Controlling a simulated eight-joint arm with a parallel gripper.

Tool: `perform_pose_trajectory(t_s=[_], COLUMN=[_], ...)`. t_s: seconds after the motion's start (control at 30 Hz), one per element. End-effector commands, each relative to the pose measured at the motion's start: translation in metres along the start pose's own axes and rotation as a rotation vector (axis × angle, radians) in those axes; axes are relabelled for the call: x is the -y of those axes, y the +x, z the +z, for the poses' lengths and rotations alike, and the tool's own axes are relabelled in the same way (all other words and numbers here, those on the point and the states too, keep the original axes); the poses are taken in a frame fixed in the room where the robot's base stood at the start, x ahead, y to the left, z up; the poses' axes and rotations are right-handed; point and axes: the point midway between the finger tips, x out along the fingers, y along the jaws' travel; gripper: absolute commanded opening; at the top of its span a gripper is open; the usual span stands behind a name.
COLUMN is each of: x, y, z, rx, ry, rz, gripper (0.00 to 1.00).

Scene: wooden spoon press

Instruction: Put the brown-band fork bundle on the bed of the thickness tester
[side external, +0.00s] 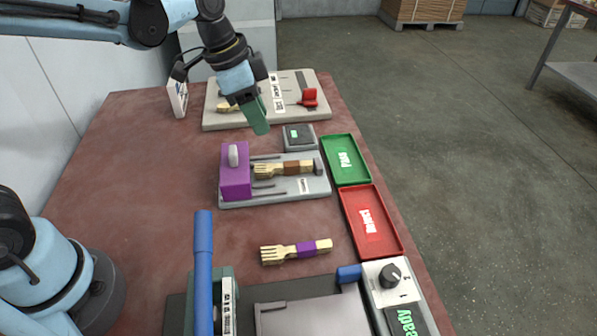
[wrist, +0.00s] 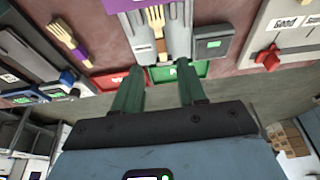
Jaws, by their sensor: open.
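The brown-band fork bundle (side external: 298,167) lies flat on the grey bed (side external: 290,199) of the device with a purple block (side external: 236,181), which appears to be the thickness tester. Its tines point toward the purple block, and it lies between two grey rails. In the wrist view, the bundle (wrist: 156,18) shows on the bed beyond my fingers. My gripper (side external: 259,128) is raised above the table, behind the tester and apart from the bundle. In the wrist view, its two green fingers (wrist: 158,72) are spread with nothing between them.
A purple-band fork bundle (side external: 307,248) lies in front of the tester. A small display box (side external: 299,138), a green tray (side external: 345,160) and a red tray (side external: 370,222) stand nearby.

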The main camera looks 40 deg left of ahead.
Motion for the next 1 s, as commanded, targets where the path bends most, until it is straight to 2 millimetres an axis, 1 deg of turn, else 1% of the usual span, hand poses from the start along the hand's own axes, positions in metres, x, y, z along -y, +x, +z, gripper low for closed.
perform_pose_trajectory(t_s=[0.17, 0.3, 0.5, 0.6, 0.7, 0.8, 1.0], x=[-0.005, -0.011, -0.018, -0.021, -0.022, -0.023, -0.023], y=[-0.015, -0.028, -0.035, -0.034, -0.033, -0.032, -0.032], z=[0.022, 0.049, 0.087, 0.1, 0.109, 0.114, 0.114], rx=[-0.033, -0.091, -0.194, -0.24, -0.275, -0.294, -0.301], ry=[-0.13, -0.296, -0.518, -0.6, -0.655, -0.684, -0.694], rz=[-0.073, -0.162, -0.27, -0.305, -0.328, -0.339, -0.342], gripper=[0.41, 0.41, 0.41, 0.41, 0.41, 0.41, 0.41])
